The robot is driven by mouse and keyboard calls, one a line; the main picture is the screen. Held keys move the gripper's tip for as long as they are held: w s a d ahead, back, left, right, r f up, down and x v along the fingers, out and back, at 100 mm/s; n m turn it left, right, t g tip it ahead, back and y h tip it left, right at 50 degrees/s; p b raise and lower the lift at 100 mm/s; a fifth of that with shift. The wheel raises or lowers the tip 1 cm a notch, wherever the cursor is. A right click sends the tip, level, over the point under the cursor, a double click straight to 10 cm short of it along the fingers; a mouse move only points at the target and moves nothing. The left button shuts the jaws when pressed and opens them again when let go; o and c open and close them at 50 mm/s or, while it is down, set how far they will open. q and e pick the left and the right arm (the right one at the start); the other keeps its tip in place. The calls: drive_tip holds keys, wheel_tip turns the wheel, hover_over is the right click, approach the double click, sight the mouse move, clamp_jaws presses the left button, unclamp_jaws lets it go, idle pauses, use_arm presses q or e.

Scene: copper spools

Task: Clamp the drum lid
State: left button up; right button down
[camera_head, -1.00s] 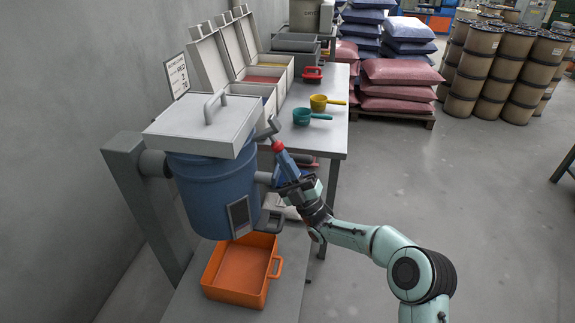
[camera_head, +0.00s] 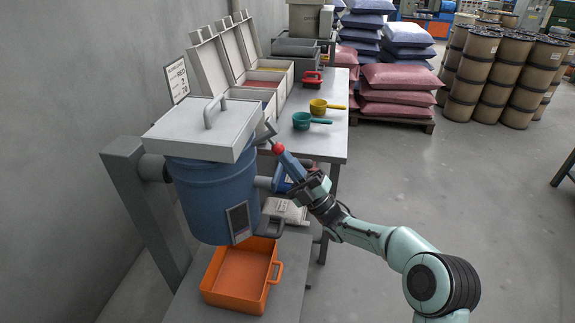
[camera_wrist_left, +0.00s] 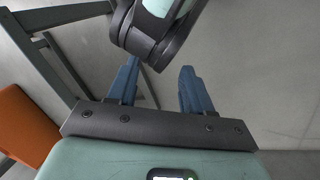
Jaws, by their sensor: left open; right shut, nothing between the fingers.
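The blue drum (camera_head: 205,195) hangs upright in a grey frame at the left of the head view. Its pale grey lid (camera_head: 175,135), with an arched handle (camera_head: 212,110), lies flat over the drum's top. A grey clamp lever (camera_head: 265,132) with a red ball knob (camera_head: 278,149) is at the right edge of the lid. My right gripper (camera_head: 283,153) is shut and empty, its blue fingertips at the knob; I cannot tell if they touch it. My left gripper (camera_wrist_left: 158,88) is open and empty in the left wrist view, away from the drum.
An orange bin (camera_head: 240,275) stands below the drum. The bench (camera_head: 322,143) behind holds open-lidded boxes (camera_head: 258,95), a green scoop (camera_head: 302,120) and a yellow scoop (camera_head: 319,106). A white bag (camera_head: 287,211) lies below. The floor at right is open.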

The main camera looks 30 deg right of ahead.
sight(275, 135)
drive_tip(key=shift+s+d+r+n+g, duration=0.1)
drive_tip(key=shift+r+n+g, duration=0.15)
drive_tip(key=shift+r+g, duration=0.15)
drive_tip(key=shift+s+d+r+n+g, duration=0.1)
drive_tip(key=shift+r+n+g, duration=0.15)
drive_tip(key=shift+r+g, duration=0.15)
wheel_tip(275, 135, up, 4)
drive_tip(key=n+g+h+p, duration=0.1)
drive_tip(key=g+p, duration=0.1)
drive_tip(key=n+g+p, duration=0.1)
drive_tip(key=g+p, duration=0.1)
drive_tip(key=shift+s+d+r+h, duration=0.1)
drive_tip(key=shift+h, duration=0.3)
drive_tip(key=r+g+h+p, duration=0.1)
drive_tip(key=g+p, duration=0.1)
drive_tip(key=shift+p, duration=0.35)
drive_tip(key=shift+f, duration=0.25)
use_arm(q)
drive_tip(key=s+d+r+g, duration=0.2)
drive_tip(key=s+r, duration=0.4)
drive_tip(key=shift+r+h, duration=0.25)
drive_tip(key=shift+h, duration=0.15)
drive_tip(key=shift+d, duration=0.15)
